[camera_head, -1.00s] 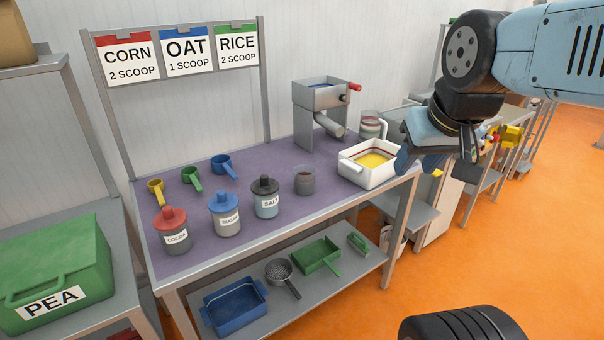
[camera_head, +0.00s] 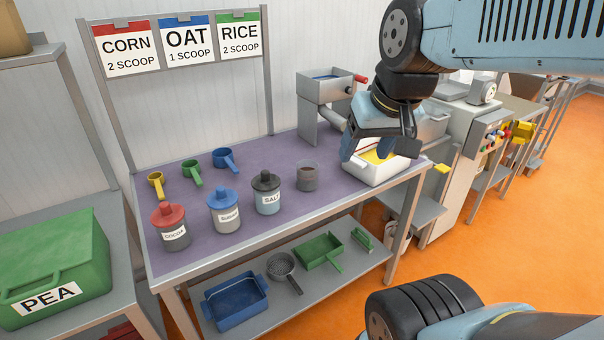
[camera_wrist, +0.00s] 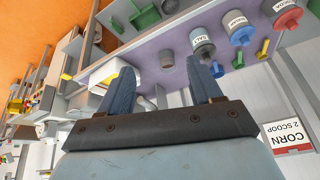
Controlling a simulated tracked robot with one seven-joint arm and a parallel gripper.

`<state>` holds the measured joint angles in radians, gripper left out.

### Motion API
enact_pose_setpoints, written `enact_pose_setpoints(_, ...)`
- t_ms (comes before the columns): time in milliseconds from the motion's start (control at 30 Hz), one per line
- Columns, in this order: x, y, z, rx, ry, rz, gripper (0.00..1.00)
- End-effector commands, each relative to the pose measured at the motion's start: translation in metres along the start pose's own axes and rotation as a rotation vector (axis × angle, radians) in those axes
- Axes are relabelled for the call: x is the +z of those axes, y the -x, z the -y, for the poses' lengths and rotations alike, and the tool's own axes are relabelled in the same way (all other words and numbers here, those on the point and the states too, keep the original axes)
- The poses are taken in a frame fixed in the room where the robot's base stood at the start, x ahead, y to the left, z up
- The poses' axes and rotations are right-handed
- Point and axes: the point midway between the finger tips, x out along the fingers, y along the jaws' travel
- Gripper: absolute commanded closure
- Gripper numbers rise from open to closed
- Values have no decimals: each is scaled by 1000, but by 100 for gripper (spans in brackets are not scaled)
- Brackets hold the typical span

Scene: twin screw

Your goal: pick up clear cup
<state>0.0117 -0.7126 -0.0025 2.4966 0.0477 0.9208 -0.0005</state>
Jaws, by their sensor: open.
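The clear cup (camera_head: 307,178), a small see-through cup with dark contents, stands upright on the purple bench top, right of the salt jar (camera_head: 266,194). In the wrist view the clear cup (camera_wrist: 167,60) shows beyond and between my fingers. My gripper (camera_head: 378,142) is open and empty. In the head view it is above the white tub's area, to the right of the cup and apart from it. In the wrist view my gripper's fingers (camera_wrist: 161,74) point toward the bench.
A white tub (camera_head: 375,174) with yellow contents stands right of the cup, partly covered by my gripper. A grey hand-cranked machine (camera_head: 322,105) stands behind. Cocoa (camera_head: 171,228) and sugar (camera_head: 224,212) jars and several scoops are left. Bench space in front of the cup is clear.

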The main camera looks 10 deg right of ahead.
Motion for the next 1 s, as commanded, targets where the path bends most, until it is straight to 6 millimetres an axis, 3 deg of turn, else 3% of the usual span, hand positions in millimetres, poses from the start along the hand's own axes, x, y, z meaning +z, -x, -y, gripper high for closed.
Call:
enact_pose_setpoints(367,0,-63,35,-230,-330,371,0)
enact_pose_setpoints(667,-15,-106,56,-444,-650,635,0)
enact_pose_setpoints(1000,-53,-156,61,-702,-1042,855,0)
